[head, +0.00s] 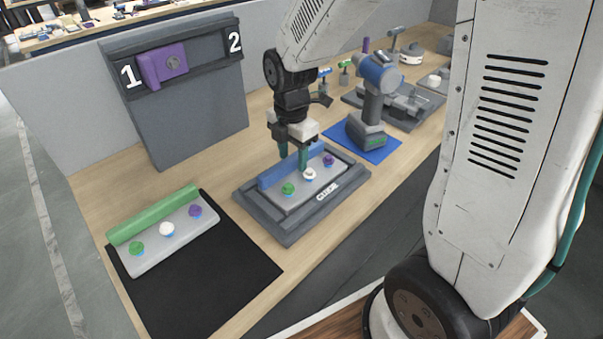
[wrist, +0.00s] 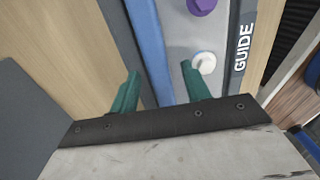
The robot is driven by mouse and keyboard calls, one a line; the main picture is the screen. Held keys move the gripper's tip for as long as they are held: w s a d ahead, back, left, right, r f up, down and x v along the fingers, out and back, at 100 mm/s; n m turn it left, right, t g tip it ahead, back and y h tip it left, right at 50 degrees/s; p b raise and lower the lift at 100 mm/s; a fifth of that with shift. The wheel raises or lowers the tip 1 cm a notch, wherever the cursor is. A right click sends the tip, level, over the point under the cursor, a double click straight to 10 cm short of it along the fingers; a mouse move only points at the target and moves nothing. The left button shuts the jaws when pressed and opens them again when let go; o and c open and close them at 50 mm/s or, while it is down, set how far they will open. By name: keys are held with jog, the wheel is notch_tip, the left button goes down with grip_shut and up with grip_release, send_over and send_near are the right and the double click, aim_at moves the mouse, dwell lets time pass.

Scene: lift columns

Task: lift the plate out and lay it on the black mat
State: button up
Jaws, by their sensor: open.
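A grey plate (head: 315,188) with a blue bar (head: 268,178) along its back edge and green, white and purple knobs sits in a dark grey fixture (head: 291,234). My gripper (head: 293,160) is open, pointing down over the bar. In the wrist view, its green fingers (wrist: 160,80) lie either side of the blue bar (wrist: 148,40), apart from it; the right finger is beside the white knob (wrist: 204,62). Fingertip height is hard to tell. The black mat (head: 215,285) carries another grey plate (head: 185,232) with a green bar (head: 153,215) on its back part.
A dark panel (head: 195,115) numbered 1 and 2 stands behind, with a purple part (head: 162,66) at 1. A drill (head: 372,95) stands on a blue mat (head: 390,152) right of the fixture. The black mat's front part is bare.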

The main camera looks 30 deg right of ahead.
jog(key=shift+f, duration=0.25)
dwell(0.4)
grip_shut()
